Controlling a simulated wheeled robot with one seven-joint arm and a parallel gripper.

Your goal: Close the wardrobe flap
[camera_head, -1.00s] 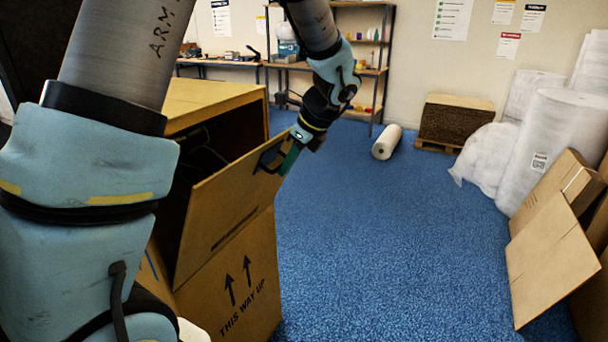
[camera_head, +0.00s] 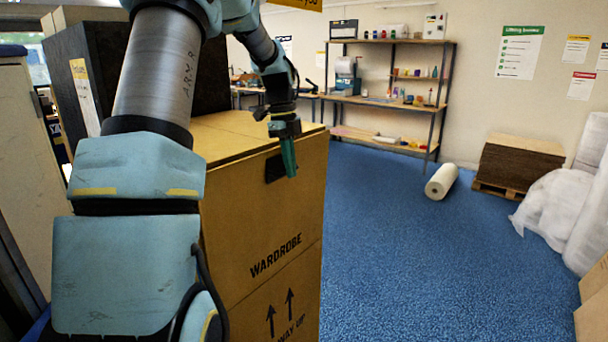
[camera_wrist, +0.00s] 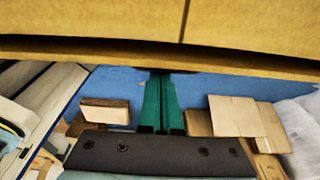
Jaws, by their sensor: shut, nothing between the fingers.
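The wardrobe carton (camera_head: 268,310) stands left of centre in the head view, its lower front marked with up arrows. Its front flap (camera_head: 262,225), printed WARDROBE, is upright and looks flush with the carton front, with a dark hand hole near its upper edge. My gripper (camera_head: 289,168) is shut and empty, fingers pointing down in front of the flap beside the hand hole; I cannot tell whether it touches. In the wrist view the green fingers (camera_wrist: 161,100) are together, below the carton's top edge (camera_wrist: 240,62).
A shelf unit (camera_head: 400,110) stands at the back wall. A white roll (camera_head: 441,181) lies on the floor near a pallet of flat cardboard (camera_head: 517,162). Wrapped white rolls (camera_head: 560,205) stand at the right. The blue floor right of the carton is clear.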

